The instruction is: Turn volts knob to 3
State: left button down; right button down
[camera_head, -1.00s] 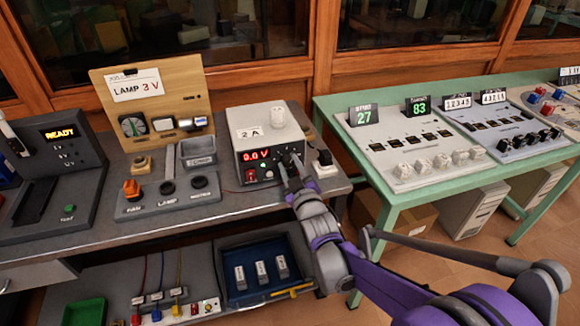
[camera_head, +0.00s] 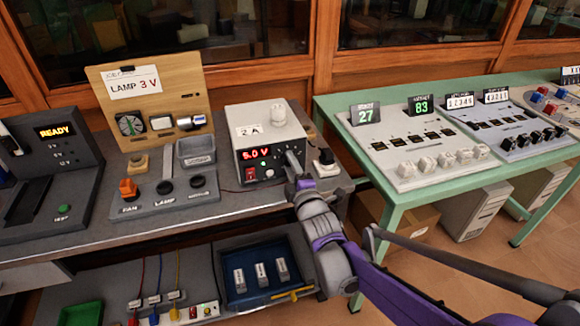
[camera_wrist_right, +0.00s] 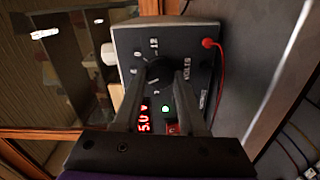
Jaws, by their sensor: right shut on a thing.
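The grey power supply (camera_head: 258,122) stands on the grey bench with a "2 A" label on top. Its red display (camera_head: 255,153) appears to read 5.0 V, and it shows sideways in the right wrist view (camera_wrist_right: 144,121). The black volts knob (camera_wrist_right: 160,71) is on the front panel, inside a scale with 0 and 12 marks beside the word VOLTS. My right gripper (camera_wrist_right: 159,78) is shut on this knob, one finger on each side. In the head view my right gripper (camera_head: 291,163) hides the knob. My left gripper is not in view.
A board with a "LAMP 3 V" card (camera_head: 136,84) stands left of the supply, behind the fan and lamp controls. A red plug and lead (camera_wrist_right: 208,43) sit beside the knob. A green table (camera_head: 400,199) with consoles is at the right.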

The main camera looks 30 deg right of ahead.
jog(key=n+b, duration=0.2)
jog(key=n, duration=0.4)
jog(key=shift+f+n, duration=0.15)
jog(key=shift+n, duration=0.15)
jog(key=n+b, duration=0.1)
jog(key=n, duration=0.3)
jog(key=shift+n+b, duration=0.3)
jog(key=shift+c, duration=2.3)
grip_release()
jog(key=shift+s, duration=0.1)
jog(key=p+v, duration=0.2)
jog(key=v, duration=0.8)
jog(key=shift+s, duration=0.3)
